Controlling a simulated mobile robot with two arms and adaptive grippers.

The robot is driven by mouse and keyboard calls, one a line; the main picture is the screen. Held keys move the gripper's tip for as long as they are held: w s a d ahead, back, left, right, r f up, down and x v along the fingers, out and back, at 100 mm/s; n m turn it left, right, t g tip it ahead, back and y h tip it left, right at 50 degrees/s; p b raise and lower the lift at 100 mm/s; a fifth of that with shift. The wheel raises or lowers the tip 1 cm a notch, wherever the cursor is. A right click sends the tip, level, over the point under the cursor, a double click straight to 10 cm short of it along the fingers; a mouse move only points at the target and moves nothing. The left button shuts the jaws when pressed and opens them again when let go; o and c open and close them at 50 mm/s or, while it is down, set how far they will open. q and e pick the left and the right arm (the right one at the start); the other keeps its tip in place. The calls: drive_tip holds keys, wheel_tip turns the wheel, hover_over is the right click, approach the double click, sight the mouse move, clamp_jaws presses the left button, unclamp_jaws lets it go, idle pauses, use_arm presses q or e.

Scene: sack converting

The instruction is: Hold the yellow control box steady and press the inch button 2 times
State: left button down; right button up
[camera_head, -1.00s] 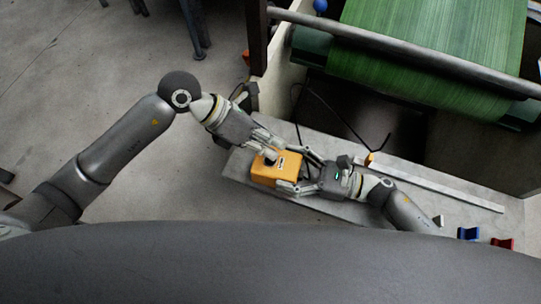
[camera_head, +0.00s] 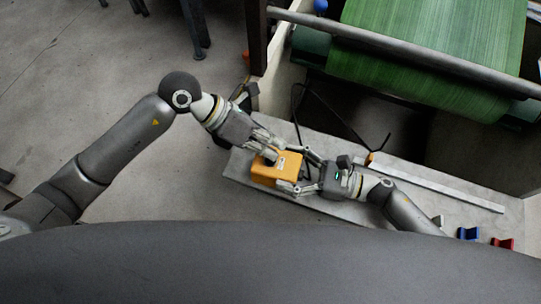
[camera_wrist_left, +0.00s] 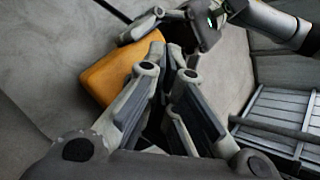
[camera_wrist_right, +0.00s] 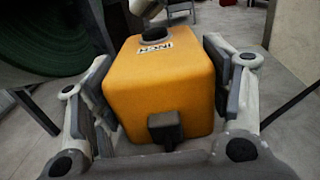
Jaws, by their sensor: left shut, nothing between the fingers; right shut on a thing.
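The yellow control box (camera_head: 271,175) is at the left part of the grey bench in the head view. In the right wrist view the box (camera_wrist_right: 163,90) fills the middle, with a black button (camera_wrist_right: 157,33) on top beside an "INCH" label (camera_wrist_right: 156,48). My right gripper (camera_head: 291,171) is shut on the box, one finger on each side. My left gripper (camera_head: 271,154) is shut and empty, its fingertips over the top of the box by the button. In the left wrist view the box (camera_wrist_left: 110,72) is partly hidden behind the left fingers (camera_wrist_left: 168,62). Contact with the button cannot be told.
The grey bench (camera_head: 340,205) carries a blue block (camera_head: 468,233) and a red block (camera_head: 503,244) at its right. A green roll (camera_head: 430,50) with a metal bar stands behind. A dark cable (camera_head: 335,115) loops behind the box.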

use_arm(q)
drive_tip(key=shift+f, duration=0.3)
drive_tip(key=shift+f, duration=0.45)
idle(0.8)
drive_tip(key=shift+r, duration=3.4)
